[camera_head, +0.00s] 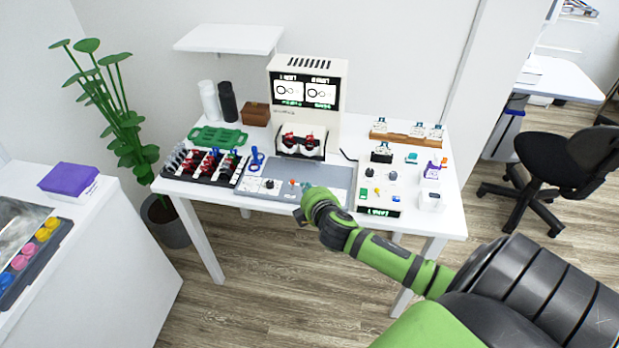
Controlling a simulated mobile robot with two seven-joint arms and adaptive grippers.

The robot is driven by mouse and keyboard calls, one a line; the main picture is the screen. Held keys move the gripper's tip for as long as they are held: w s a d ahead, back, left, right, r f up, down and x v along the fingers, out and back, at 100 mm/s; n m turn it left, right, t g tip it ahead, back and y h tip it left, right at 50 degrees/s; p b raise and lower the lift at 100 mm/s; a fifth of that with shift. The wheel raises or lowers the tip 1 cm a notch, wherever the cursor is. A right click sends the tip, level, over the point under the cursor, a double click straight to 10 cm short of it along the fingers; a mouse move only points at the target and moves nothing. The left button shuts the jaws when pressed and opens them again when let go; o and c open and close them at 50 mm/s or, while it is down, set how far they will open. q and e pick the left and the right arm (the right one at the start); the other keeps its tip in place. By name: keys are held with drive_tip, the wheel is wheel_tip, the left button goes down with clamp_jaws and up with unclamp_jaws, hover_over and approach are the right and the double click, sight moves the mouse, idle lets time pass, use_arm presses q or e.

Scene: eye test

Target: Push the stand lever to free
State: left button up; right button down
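My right arm comes in from the lower right, and my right gripper (301,214) is at the front edge of the white table, by the grey board (325,172). The gripper is small and partly hidden by its own wrist, so I cannot tell whether it is open or shut. A small red and teal part (293,183) shows on the board just beyond the gripper, and a black knob (270,184) is left of it. A small black stand (381,153) is on the right half of the table. I cannot make out which part is the stand lever. My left gripper is not in view.
A white machine (309,75) with two screens stands at the back of the white table (455,210). A black rack (192,177) with red items and a green tray (217,137) are at the left. A wooden rack (406,138) and several small items are at the right.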

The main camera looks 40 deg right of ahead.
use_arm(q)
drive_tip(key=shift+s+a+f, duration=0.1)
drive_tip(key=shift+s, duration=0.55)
use_arm(e)
drive_tip(key=shift+v, duration=1)
drive_tip(key=shift+r, duration=0.2)
